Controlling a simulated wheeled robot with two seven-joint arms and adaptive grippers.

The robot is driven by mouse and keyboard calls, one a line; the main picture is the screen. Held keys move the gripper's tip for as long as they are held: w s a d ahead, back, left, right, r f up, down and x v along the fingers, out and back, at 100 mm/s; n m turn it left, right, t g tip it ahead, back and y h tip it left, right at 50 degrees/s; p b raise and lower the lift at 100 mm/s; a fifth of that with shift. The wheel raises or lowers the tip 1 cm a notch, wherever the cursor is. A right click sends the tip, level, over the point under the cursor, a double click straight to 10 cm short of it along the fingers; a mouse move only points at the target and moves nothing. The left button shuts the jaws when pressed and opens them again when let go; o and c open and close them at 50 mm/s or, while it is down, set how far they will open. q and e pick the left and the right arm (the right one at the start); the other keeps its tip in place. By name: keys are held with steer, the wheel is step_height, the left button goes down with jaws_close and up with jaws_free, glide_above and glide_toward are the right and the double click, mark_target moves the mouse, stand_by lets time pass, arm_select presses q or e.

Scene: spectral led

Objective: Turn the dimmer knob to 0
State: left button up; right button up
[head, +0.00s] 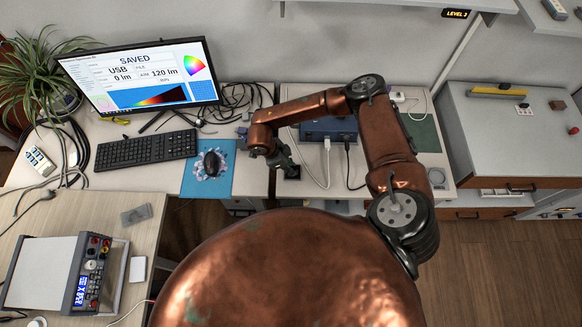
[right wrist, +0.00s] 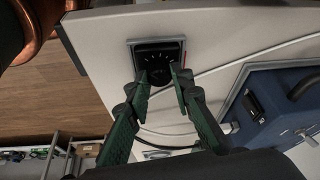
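The dimmer is a small black box with white tick marks around a dark knob (right wrist: 158,72). In the right wrist view it lies near the table edge. In the head view the dimmer (head: 293,174) is a dark square at the front edge of the table, partly behind my gripper. My right gripper (right wrist: 160,70) has green fingers, parted, with one tip on each side of the knob. I cannot tell whether the tips touch it. The right gripper also shows in the head view (head: 284,166), over the dimmer. The knob's pointer is not readable. My left gripper is not in view.
A blue box (head: 328,128) with cables stands behind the dimmer; a white cable runs close to it. A monitor (head: 140,75) reads "SAVED", "0 lm" and "AIM 120 lm".

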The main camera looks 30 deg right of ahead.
steer(key=o, duration=0.5)
steer(key=v, duration=1.2)
steer(key=shift+w+d+r, duration=0.1)
